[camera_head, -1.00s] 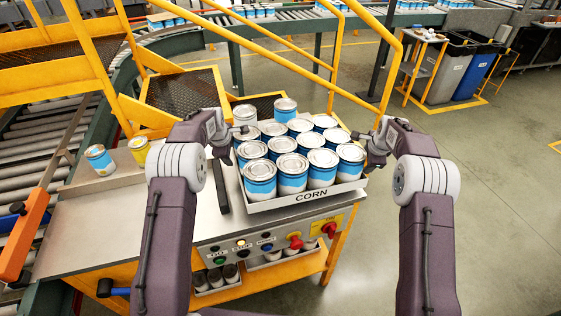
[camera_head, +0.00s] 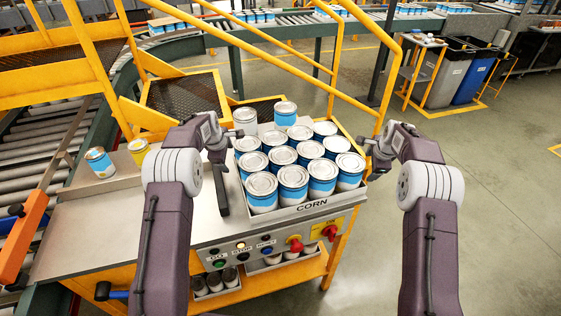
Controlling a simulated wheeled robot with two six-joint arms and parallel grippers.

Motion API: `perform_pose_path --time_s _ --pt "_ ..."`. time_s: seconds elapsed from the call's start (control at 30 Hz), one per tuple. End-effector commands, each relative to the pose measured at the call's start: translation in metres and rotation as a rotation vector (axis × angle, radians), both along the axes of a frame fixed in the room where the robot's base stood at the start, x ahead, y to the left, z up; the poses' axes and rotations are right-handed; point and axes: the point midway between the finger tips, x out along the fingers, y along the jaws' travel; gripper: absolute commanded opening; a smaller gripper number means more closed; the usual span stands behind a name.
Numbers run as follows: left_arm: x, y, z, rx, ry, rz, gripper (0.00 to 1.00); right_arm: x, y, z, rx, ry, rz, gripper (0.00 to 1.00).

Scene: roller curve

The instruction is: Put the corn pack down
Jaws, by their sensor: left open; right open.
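The corn pack (camera_head: 312,207) is a shallow tray marked CORN, filled with several blue and white cans. It sits on the metal worktop near the right edge. My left gripper (camera_head: 236,134) is open at the tray's back left, close to the cans. My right gripper (camera_head: 364,141) is open just off the tray's right side. The fingers are small in the view, and whether either one touches the tray is hard to tell.
The worktop (camera_head: 110,235) has bare room left of the pack. A blue can (camera_head: 99,162) and a yellow can (camera_head: 139,151) stand at its left. Behind the pack stand two cans (camera_head: 285,112). Yellow rails (camera_head: 262,45) cross behind. Control buttons (camera_head: 242,246) line the front.

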Motion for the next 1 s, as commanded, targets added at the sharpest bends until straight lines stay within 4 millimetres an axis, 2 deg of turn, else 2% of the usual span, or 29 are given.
perform_pose_path --time_s 0.07,0.4,0.5,0.6,0.8,0.87,1.0 --pt "-0.003 0.000 0.008 0.001 -0.002 0.000 0.76 0.000 0.000 0.000 0.000 0.000 0.000 0.76" --pt "-0.039 0.000 0.081 0.000 -0.003 0.000 0.76 0.000 0.000 0.000 -0.001 0.000 0.000 0.76" --pt "-0.047 0.000 0.095 0.000 -0.001 0.000 0.76 0.000 0.000 0.000 -0.001 0.000 0.000 0.76" --pt "-0.051 0.000 0.103 0.000 -0.001 0.000 0.76 0.000 0.000 0.000 -0.001 0.000 0.000 0.76" --pt "-0.053 0.000 0.106 0.000 0.001 0.000 0.76 -0.001 -0.001 0.003 -0.001 -0.001 0.000 0.76" --pt "-0.053 0.000 0.106 0.000 0.001 0.000 0.76 -0.004 -0.001 0.010 -0.001 -0.002 0.000 0.76" --pt "-0.053 0.000 0.106 0.000 0.001 0.000 0.76 -0.019 -0.001 0.040 -0.001 -0.004 0.000 0.76"
